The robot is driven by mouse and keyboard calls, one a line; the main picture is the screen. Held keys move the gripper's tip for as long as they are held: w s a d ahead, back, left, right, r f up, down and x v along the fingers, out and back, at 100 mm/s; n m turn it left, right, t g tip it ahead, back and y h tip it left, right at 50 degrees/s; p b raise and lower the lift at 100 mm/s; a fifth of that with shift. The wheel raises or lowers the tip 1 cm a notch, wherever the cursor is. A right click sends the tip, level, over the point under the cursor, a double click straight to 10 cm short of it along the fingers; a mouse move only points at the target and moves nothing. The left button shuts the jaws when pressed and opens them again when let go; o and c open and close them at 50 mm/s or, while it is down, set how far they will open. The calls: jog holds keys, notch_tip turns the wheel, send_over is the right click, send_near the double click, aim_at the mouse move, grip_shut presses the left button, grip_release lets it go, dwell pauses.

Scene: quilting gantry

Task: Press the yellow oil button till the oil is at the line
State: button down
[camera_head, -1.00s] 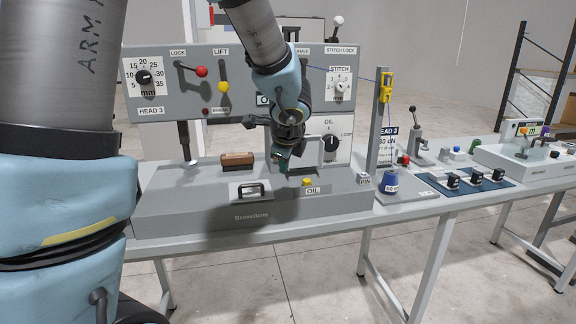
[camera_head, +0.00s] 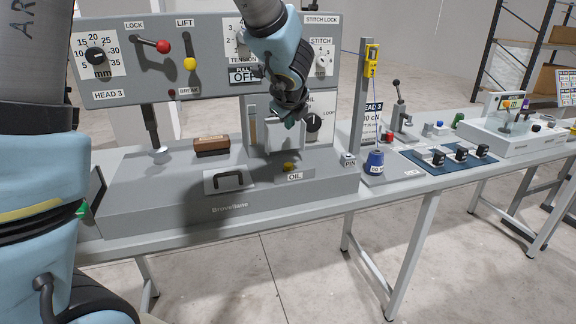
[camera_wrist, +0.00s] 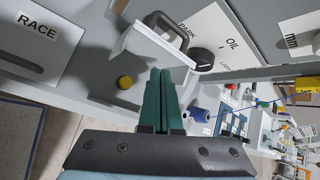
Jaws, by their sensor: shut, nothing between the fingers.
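The yellow oil button (camera_head: 289,167) sits on the front ledge of the grey machine, just above its OIL label (camera_head: 295,177). In the wrist view the button (camera_wrist: 125,82) lies left of my fingertips, with a visible gap. My gripper (camera_head: 291,123) is above and behind the button in the head view, apart from it. Its green fingers (camera_wrist: 160,74) are together and empty. A narrow upright strip with a brownish fill (camera_head: 252,125) shows left of my gripper and may be the oil gauge; I cannot make out a line on it.
A light panel (camera_head: 271,138) stands close behind my gripper. A thread post (camera_head: 360,110) and a blue spool (camera_head: 375,163) stand to the right.

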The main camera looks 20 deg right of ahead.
jog(key=shift+f+b, duration=3.75)
jog(key=shift+f, duration=0.45)
jog(key=shift+f, duration=0.1)
jog(key=shift+f+b, duration=0.35)
jog(key=shift+b, duration=0.2)
jog(key=shift+f+b, duration=0.5)
jog(key=shift+b, duration=0.05)
jog(key=shift+r, duration=0.15)
jog(key=shift+r+p, duration=0.75)
jog(key=shift+r, duration=0.05)
notch_tip(320, 180, up, 5)
jog(key=p, duration=0.4)
